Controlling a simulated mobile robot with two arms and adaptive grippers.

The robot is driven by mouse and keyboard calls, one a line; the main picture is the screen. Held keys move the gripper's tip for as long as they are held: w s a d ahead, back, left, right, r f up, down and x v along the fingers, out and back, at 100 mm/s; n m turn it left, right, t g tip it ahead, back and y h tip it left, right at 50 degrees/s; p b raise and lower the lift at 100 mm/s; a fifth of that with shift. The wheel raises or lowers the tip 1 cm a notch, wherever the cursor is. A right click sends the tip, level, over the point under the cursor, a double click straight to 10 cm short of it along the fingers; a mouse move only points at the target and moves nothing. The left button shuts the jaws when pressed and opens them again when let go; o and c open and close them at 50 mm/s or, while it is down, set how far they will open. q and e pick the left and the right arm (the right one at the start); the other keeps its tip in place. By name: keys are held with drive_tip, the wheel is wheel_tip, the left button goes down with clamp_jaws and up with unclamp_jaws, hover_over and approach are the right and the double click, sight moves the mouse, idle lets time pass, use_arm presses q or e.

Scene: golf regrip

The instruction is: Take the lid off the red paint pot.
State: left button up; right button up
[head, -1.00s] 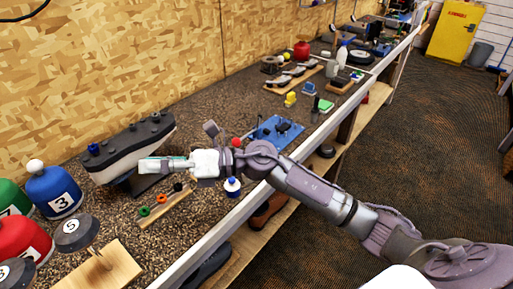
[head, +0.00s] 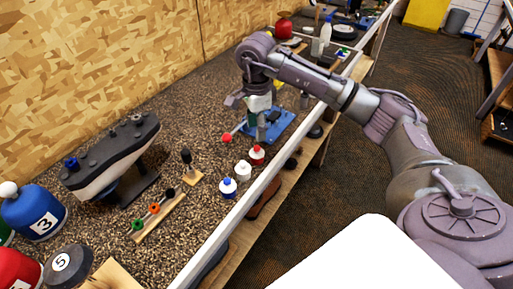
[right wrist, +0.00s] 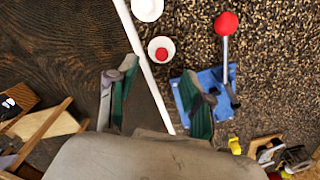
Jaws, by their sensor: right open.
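The red paint pot (head: 257,155) is a small white pot with a red top, near the bench's front edge. In the right wrist view the pot (right wrist: 161,49) shows as a white ring around a red centre, ahead of the fingertips. My right gripper (head: 262,124) hangs above the bench just beyond the red pot, apart from it. Its green-padded fingers (right wrist: 161,85) are spread with nothing between them. I cannot tell the lid's edge from the pot. My left gripper is not in view.
A white-topped pot (head: 243,170) and a blue-topped pot (head: 228,187) stand in line beside the red one. A blue plate (head: 286,117) and a red-balled rod (head: 227,138) are close to the gripper. A wooden strip with coloured rings (head: 158,217) lies to the left.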

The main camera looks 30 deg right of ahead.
sight(257, 146)
wheel_tip(257, 146, down, 3)
drive_tip(key=shift+w, duration=0.1)
drive_tip(key=shift+f+p, duration=0.25)
drive_tip(key=shift+p, duration=0.3)
drive_tip(key=f+p, duration=0.2)
drive_tip(key=f, duration=0.1)
drive_tip(key=shift+d+f, duration=0.2)
drive_tip(key=shift+f, duration=0.65)
drive_tip(key=c, duration=0.9)
